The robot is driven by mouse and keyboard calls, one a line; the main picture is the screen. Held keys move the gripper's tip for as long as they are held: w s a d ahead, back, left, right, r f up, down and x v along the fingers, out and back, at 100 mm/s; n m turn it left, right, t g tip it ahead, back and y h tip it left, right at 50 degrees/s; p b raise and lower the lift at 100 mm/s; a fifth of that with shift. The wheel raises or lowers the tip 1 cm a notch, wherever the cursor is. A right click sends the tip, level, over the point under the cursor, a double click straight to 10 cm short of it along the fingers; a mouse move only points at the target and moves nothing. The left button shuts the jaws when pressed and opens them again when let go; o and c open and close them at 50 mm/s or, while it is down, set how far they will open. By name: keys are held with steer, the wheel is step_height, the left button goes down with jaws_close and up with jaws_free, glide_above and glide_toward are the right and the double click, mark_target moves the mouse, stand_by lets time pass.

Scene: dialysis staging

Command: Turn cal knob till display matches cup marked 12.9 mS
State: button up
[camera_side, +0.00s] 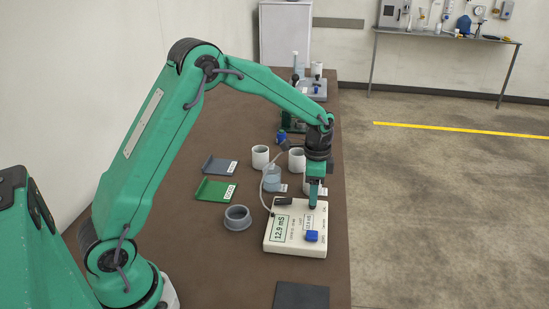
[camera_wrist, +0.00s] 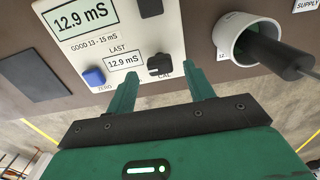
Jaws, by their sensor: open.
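The conductivity meter (camera_side: 288,245) is a cream box on the table. Its main display (camera_wrist: 82,20) reads 12.9 mS, and the lower LAST display (camera_wrist: 123,63) also reads 12.9 mS. The black CAL knob (camera_wrist: 160,65) is on the meter's face, right of the blue ZERO knob (camera_wrist: 94,76). My gripper (camera_wrist: 162,84) is open, its fingers on either side of the CAL knob's position in the wrist view; contact is unclear. In the side view my gripper (camera_side: 313,204) is low over the meter and hides the CAL knob. A white cup (camera_wrist: 241,47) holds a dark probe; its label is mostly hidden.
A white cup (camera_side: 260,157), a clear bottle (camera_side: 272,180) and a grey ring (camera_side: 237,218) stand near the meter. Green (camera_side: 213,190) and grey (camera_side: 216,164) trays lie left. A dark pad (camera_side: 301,295) lies at the front; bare table is left of it.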

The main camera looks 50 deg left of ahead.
step_height(320, 180, up, 6)
steer(key=shift+f, duration=0.15)
stand_by(0.5)
steer(key=s+r+n+t, duration=0.3)
steer(key=s+r+n, duration=0.1)
steer(key=s+r, duration=0.8)
steer(key=s+d+n+t, duration=0.1)
steer(key=s+n, duration=0.4)
steer(key=s, duration=1)
steer(key=shift+s+d+f+t, duration=0.2)
steer(key=shift+s+f+t, duration=0.15)
steer(key=shift+t, duration=0.45)
